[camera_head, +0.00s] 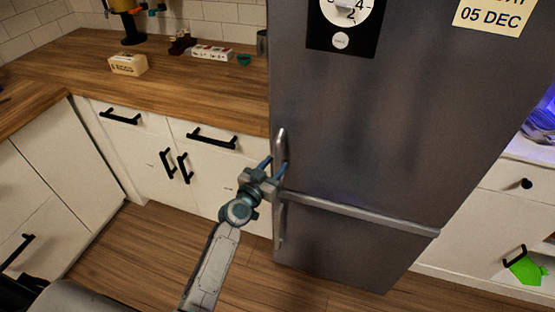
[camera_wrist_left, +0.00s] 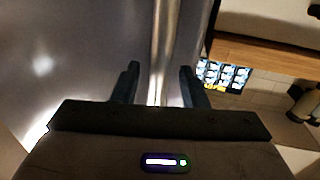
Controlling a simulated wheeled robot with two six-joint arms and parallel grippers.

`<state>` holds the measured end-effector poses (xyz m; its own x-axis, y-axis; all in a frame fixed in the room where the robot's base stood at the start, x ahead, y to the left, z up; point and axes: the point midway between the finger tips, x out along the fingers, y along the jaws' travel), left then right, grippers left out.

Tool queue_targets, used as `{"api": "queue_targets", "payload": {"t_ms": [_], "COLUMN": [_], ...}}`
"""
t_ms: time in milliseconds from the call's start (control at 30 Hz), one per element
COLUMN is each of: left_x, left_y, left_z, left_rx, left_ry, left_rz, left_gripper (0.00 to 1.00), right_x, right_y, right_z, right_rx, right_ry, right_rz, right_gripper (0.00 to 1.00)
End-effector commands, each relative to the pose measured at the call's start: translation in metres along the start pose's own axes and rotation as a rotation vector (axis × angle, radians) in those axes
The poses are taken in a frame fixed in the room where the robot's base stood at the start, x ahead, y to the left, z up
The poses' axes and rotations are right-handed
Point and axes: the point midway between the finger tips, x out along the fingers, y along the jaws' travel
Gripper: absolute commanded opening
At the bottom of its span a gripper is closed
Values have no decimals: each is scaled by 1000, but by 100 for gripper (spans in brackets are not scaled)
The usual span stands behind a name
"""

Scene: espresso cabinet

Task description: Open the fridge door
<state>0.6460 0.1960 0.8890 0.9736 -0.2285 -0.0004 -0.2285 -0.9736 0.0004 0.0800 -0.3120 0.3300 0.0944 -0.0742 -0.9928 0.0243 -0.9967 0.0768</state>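The grey fridge (camera_head: 385,130) stands right of the counter in the head view, and its upper and lower doors look shut. The upper door has a vertical metal handle (camera_head: 281,144) at its left edge. My left gripper (camera_head: 271,167) is at the lower part of this handle. In the left wrist view, the handle (camera_wrist_left: 162,45) runs between the two fingers of my left gripper (camera_wrist_left: 160,75), with a visible gap on each side. The fingers are open around it. A second vertical handle (camera_head: 281,222) is on the lower door. My right gripper is not in view.
A wooden counter (camera_head: 190,95) over white cabinets (camera_head: 150,155) with black handles is left of the fridge. It bears a box (camera_head: 128,64) and other small items. White drawers (camera_head: 500,215) stand at the right. The wooden floor (camera_head: 140,250) in front is mostly clear.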

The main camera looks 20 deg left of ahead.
Motion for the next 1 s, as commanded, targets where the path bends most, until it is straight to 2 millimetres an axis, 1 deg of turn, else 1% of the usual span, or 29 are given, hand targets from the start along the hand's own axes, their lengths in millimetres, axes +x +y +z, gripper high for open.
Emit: {"api": "queue_targets", "payload": {"t_ms": [33,200,500,567,700,733,1000], "left_x": [8,20,22,22,22,22,20], "left_y": [0,0,0,0,0,0,0], "left_z": [-1,0,1,1,1,1,1], "left_rx": [-2,-1,-1,-1,-1,-1,-1], "left_ry": [1,0,-1,-1,-1,-1,-2], "left_rz": [0,0,0,0,0,0,-3], "left_gripper": [39,39,39,30,2,0,0], "right_x": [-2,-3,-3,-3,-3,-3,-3], "right_y": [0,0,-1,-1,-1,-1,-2], "right_z": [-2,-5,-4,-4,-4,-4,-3], "right_rx": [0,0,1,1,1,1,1], "right_ry": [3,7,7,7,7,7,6], "right_rz": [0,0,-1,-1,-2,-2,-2], "right_gripper": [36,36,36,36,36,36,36]}}
